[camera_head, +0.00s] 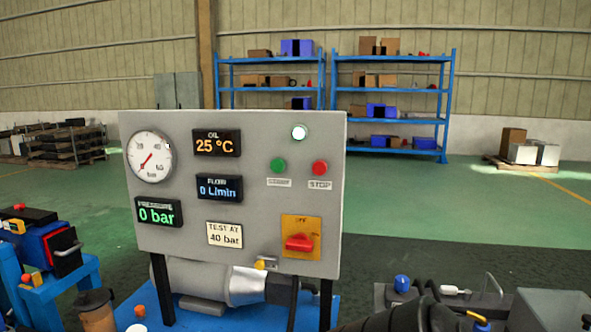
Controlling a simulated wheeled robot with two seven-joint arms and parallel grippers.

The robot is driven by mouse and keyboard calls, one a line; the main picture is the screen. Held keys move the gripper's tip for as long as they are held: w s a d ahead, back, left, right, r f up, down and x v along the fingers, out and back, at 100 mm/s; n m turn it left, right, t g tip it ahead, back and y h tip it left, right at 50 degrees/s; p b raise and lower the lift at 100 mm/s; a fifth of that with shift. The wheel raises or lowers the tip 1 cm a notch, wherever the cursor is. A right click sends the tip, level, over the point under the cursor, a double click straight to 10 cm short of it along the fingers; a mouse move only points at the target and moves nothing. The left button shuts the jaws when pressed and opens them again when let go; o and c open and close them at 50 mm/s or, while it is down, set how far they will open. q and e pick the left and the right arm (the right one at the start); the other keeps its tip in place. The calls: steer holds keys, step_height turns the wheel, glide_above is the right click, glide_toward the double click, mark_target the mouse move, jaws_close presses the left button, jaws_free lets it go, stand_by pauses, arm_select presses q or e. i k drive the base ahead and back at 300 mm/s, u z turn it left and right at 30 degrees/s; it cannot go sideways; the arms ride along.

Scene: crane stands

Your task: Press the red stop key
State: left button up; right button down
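The red stop key (320,168) is a round button on the upper right of a grey upright panel (262,204), above a label reading STOP. A green start key (278,166) sits just left of it. A lit whitish lamp (299,132) is above and between them. Nothing touches or covers the stop key. My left gripper is not in view. A dark shape at the bottom edge, right of centre, may be part of my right arm or gripper; no fingertips can be made out.
A red rotary switch (299,242) on a yellow plate is below the keys. A gauge (150,157) and displays reading 25 °C, 0 L/min and 0 bar fill the left. A motor (200,281) lies beneath. Equipment stands on both sides. The space right of the panel is open.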

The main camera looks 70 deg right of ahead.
mark_target(320, 167)
steer(key=k, duration=0.8)
steer(key=z, duration=0.65)
steer(key=i, duration=0.55)
steer(key=z, duration=0.05)
